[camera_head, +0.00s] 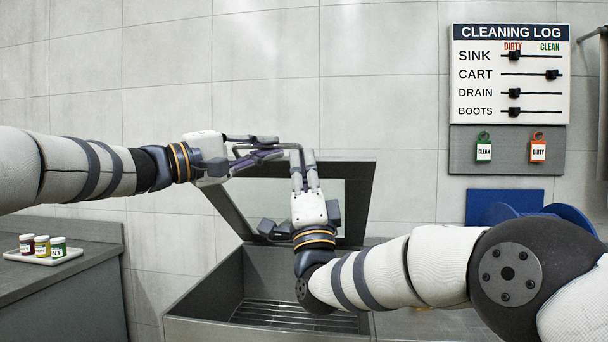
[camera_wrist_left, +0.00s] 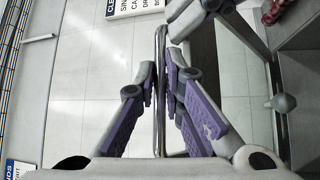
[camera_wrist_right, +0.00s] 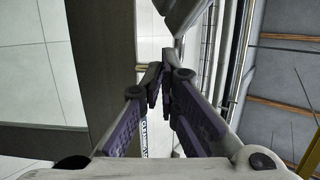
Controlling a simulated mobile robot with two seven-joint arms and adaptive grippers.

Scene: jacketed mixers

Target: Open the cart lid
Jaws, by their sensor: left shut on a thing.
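The grey cart (camera_head: 185,328) stands below the wall with its inside and slatted grate (camera_head: 290,316) in view. Its lid (camera_head: 358,190) is raised and tilted steeply up at the back of the opening, partly hidden by my arms. A bent metal handle bar (camera_head: 302,162) shows at the lid's top edge. My left gripper (camera_head: 275,145) is shut on this handle; in the left wrist view the bar (camera_wrist_left: 160,110) runs between the purple pads. My right gripper (camera_head: 304,158) points up in front of the lid, its fingertips together and empty in the right wrist view (camera_wrist_right: 159,78).
A cleaning log board (camera_head: 480,95) with sliders hangs on the wall at right, above green (camera_head: 484,150) and orange (camera_head: 538,150) tags. A counter (camera_head: 95,275) at left carries a tray (camera_head: 40,260) with small jars. A blue object (camera_head: 505,200) is behind my right arm.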

